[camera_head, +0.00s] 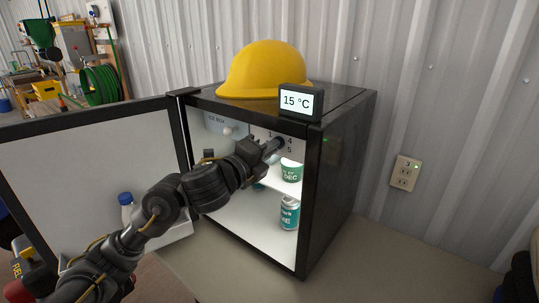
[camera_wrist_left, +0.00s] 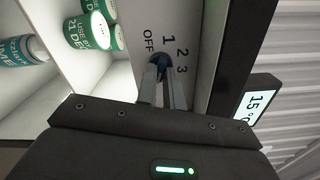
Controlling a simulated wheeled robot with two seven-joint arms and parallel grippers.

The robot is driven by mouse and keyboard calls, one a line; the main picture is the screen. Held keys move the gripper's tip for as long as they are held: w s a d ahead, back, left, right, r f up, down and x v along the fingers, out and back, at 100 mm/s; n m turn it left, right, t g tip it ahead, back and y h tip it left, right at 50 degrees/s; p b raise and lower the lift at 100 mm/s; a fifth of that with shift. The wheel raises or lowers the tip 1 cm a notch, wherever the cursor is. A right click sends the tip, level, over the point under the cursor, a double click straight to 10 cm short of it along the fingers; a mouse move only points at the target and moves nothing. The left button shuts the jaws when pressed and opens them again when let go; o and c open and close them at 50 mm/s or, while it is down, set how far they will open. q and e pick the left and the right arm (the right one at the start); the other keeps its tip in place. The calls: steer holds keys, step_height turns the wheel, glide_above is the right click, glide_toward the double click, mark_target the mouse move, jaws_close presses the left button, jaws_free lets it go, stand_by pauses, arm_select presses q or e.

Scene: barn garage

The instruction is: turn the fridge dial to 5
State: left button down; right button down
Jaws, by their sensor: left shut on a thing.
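The small fridge (camera_head: 341,170) stands with its door (camera_head: 70,150) wide open to the left. My right gripper is not in view.
A display (camera_head: 297,102) on the fridge top reads 15 °C, beside a yellow hard hat (camera_head: 265,70). Green-and-white tubs (camera_head: 291,172) and a can (camera_head: 289,213) stand inside the fridge, close to my left arm. A bottle (camera_head: 126,212) sits in the door shelf.

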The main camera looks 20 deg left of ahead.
arm_select(q)
steer(key=shift+f+m, duration=0.1)
steer(key=shift+m, duration=0.2)
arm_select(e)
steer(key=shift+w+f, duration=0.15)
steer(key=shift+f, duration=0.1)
arm_select(q)
steer(key=shift+m, duration=0.3)
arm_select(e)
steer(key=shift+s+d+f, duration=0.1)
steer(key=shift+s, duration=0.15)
arm_select(q)
steer(key=c, duration=1.5)
jaws_free()
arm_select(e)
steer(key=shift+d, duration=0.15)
